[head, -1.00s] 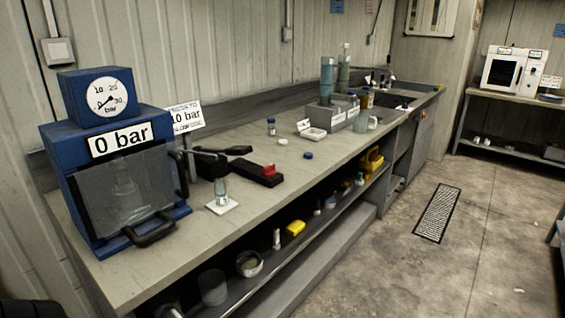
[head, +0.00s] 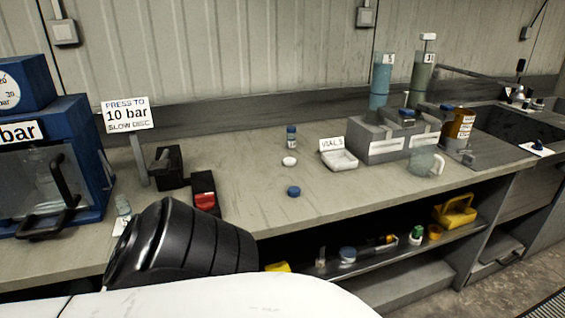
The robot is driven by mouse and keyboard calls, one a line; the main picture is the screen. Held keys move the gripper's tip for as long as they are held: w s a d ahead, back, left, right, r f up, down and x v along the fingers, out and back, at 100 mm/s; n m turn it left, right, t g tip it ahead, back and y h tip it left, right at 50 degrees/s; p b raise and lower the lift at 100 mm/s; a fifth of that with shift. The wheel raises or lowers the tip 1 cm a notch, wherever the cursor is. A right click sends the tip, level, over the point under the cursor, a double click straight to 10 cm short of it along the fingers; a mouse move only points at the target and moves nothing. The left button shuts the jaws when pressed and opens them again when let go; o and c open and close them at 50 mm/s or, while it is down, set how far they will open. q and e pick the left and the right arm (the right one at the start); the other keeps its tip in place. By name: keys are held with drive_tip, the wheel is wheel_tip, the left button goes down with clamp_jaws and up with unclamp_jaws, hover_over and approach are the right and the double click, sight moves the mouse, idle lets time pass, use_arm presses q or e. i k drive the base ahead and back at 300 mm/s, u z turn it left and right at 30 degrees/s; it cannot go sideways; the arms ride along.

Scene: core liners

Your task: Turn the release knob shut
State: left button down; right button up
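The red release knob (head: 205,200) sits on a low black pump block (head: 203,181) on the bench, left of the middle. Whether it is open or shut cannot be told. A taller black pump part (head: 168,167) with a lever stands just left of it. The blue press (head: 66,135) is at the left edge, partly cut off, with a "bar" sign and a part of its dial showing. My black and white arm crosses the foreground below the knob and hides the bench front there. Neither gripper shows.
A "press to 10 bar" sign (head: 127,115) stands beside the press. A small clear vial (head: 123,207) stands in front. A blue cap (head: 294,191), a small bottle (head: 291,137), a white tray (head: 340,160) and a grey rack (head: 392,142) stand to the right.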

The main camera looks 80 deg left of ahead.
sight(204, 202)
drive_tip(key=i, duration=0.45)
drive_tip(key=u, duration=3.3)
